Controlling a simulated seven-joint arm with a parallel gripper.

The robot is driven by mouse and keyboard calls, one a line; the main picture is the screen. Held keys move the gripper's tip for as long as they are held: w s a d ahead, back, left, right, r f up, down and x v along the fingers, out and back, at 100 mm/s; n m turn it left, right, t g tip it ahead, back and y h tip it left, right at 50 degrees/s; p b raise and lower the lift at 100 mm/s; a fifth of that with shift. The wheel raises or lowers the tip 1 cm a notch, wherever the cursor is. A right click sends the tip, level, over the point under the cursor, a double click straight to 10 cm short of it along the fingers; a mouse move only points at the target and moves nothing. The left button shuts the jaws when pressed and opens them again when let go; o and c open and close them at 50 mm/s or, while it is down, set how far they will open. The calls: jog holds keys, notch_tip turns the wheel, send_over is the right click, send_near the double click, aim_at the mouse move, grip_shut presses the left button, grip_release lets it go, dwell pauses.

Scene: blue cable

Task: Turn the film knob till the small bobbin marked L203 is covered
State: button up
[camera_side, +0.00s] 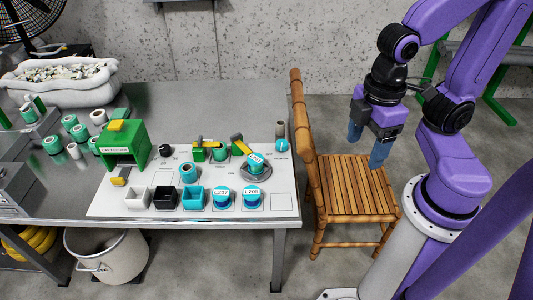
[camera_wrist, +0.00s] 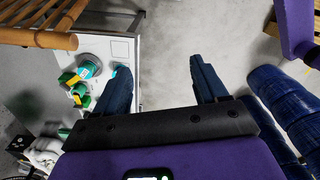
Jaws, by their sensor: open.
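Three small teal bobbins with white labels show in the side view. One bobbin (camera_side: 256,161) sits on a round grey stand; its label is too small to read surely. Two more, a left bobbin (camera_side: 221,197) and a right bobbin (camera_side: 251,196), stand on the white board's front part; their labels look like L202 and L205. A black knob (camera_side: 165,150) and a teal knob-like part (camera_side: 282,145) are on the board; I cannot tell which is the film knob. My gripper (camera_side: 368,142) is open and empty above the chair, right of the table. Its spread fingers (camera_wrist: 160,68) show in the wrist view.
The bamboo chair (camera_side: 352,185) stands between my arm and the table, its tall back close to the table edge. The white board (camera_side: 285,202) also holds a green cap feeder (camera_side: 123,142), open boxes and yellow-handled parts. Bare floor lies under my gripper in the wrist view.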

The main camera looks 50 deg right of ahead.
jog(key=w+a+m+h, duration=0.1)
jog(key=w+a, duration=0.1)
jog(key=w, duration=0.5)
jog(key=w+a, duration=0.3)
jog(key=w, duration=0.5)
jog(key=w+d+f+m+g+h, duration=0.1)
jog(key=w+d+f, duration=0.2)
jog(key=w, duration=0.4)
jog(key=w+d+f+m, duration=0.1)
jog(key=w+d+f, duration=0.1)
jog(key=w, duration=0.6)
jog(key=w+d+f+m+g+h, duration=0.1)
jog(key=w+d+f, duration=0.2)
jog(key=w, duration=0.4)
jog(key=m+g, duration=0.1)
jog(key=g, duration=0.1)
send_near(282, 142)
jog(key=x, duration=0.8)
jog(key=shift+d+f, duration=0.1)
jog(key=shift+f, duration=0.25)
jog(key=c, duration=1.1)
jog(key=shift+o, duration=0.2)
